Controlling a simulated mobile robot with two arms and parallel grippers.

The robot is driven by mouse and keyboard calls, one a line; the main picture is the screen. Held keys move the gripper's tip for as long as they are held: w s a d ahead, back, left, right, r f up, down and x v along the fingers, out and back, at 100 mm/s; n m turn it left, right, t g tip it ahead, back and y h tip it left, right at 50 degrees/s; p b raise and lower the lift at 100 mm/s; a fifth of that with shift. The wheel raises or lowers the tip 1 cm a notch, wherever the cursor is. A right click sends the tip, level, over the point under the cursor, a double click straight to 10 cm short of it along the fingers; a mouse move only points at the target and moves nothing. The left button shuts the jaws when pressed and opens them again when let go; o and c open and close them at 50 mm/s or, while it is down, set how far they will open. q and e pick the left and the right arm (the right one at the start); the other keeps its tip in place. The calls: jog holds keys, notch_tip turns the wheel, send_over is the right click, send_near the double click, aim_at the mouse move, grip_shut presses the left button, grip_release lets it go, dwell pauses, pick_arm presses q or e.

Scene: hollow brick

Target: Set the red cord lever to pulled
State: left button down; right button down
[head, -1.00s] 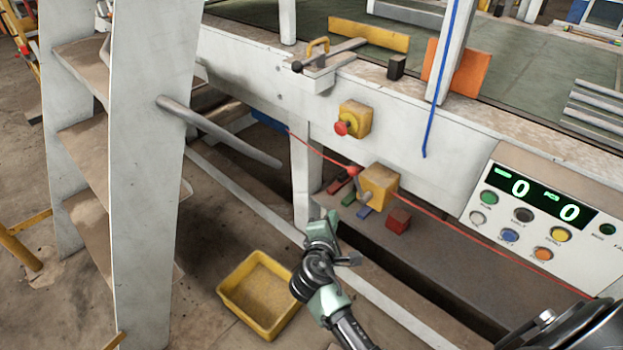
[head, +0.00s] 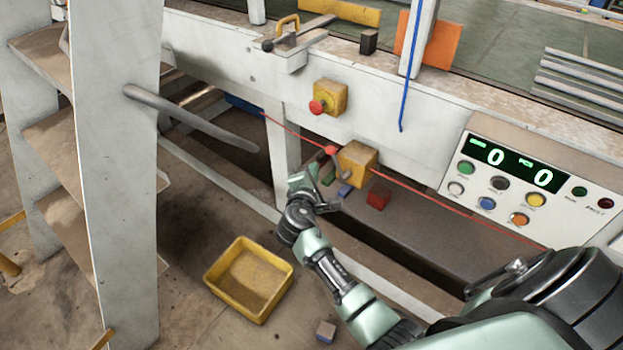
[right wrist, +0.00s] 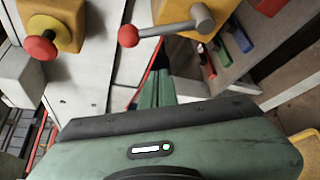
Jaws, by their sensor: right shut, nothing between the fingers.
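The red cord lever is a grey rod with a red ball knob (head: 331,150) on a yellow box (head: 358,163) under the white beam. A thin red cord (head: 440,203) runs out on both sides of the box. In the right wrist view the lever's red knob (right wrist: 128,36) and grey rod (right wrist: 170,29) stand ahead of the fingers. My right gripper (head: 312,171) is shut and empty, just below and left of the knob. In the right wrist view its shut green fingers (right wrist: 155,85) appear apart from the knob. My left gripper is not in view.
A yellow box with a red button (head: 329,97) sits on the beam above left. A grey bar (head: 190,118) juts from the white steps at left. A yellow tray (head: 249,279) lies on the floor. Coloured blocks (head: 378,197) lie beneath the lever. A button panel (head: 520,185) stands right.

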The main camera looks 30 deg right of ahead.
jog(key=d, duration=0.1)
jog(key=d+p, duration=0.1)
jog(key=d+r+p, duration=0.1)
jog(key=shift+s+d+r, duration=0.1)
jog(key=shift+s+d, duration=0.2)
jog(key=shift+d, duration=0.1)
jog(key=shift+s+d, duration=0.1)
jog(key=shift+d, duration=0.05)
